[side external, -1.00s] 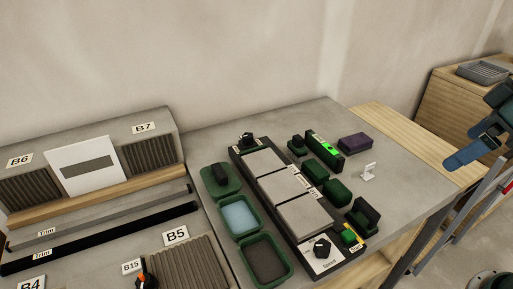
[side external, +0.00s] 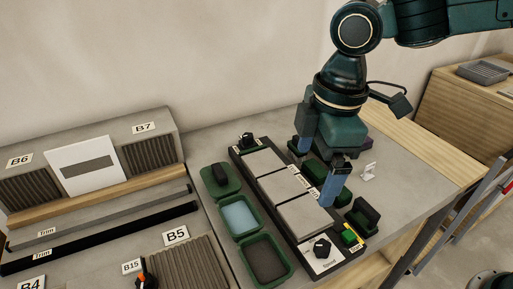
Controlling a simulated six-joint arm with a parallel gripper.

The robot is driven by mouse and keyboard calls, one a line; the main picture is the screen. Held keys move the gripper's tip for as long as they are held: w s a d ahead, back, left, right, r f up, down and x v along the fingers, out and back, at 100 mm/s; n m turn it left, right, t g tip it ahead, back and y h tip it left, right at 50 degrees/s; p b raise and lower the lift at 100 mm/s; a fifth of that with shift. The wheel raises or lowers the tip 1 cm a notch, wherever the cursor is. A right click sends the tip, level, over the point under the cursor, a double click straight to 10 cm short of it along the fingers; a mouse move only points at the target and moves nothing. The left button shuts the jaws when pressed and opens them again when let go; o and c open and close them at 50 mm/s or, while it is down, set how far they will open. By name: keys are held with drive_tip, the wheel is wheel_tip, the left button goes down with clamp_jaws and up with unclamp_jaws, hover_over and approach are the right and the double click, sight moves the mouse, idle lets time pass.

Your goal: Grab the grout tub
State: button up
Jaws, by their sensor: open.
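An open green tub with dark grey contents (side external: 265,259) stands left of the tile board; no label names it the grout tub. A similar tub with pale blue contents (side external: 238,215) stands behind it. My gripper (side external: 313,174) points down at the right side of the board, its blue-padded fingers wide apart. Dark green blocks (side external: 316,169) lie low between and beside the fingers, partly hidden by them. I cannot tell whether the fingers touch anything. Both open tubs are clear of my gripper, to its left and front.
The tile board (side external: 305,216) with grey tiles lies between the tubs and my gripper.

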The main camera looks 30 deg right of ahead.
drive_tip(key=a+f+n+g, duration=0.1)
drive_tip(key=a+f+n, duration=0.35)
drive_tip(key=a, duration=0.45)
approach(264, 268)
drive_tip(key=shift+w+a+f+m+h, duration=0.15)
drive_tip(key=shift+a+m+h, duration=0.1)
drive_tip(key=shift+m+h, duration=0.15)
drive_tip(key=shift+f, duration=2.6)
drive_tip(key=c, duration=0.8)
drive_tip(key=shift+r, duration=0.25)
wheel_tip(264, 268, up, 20)
drive_tip(key=shift+f, duration=0.15)
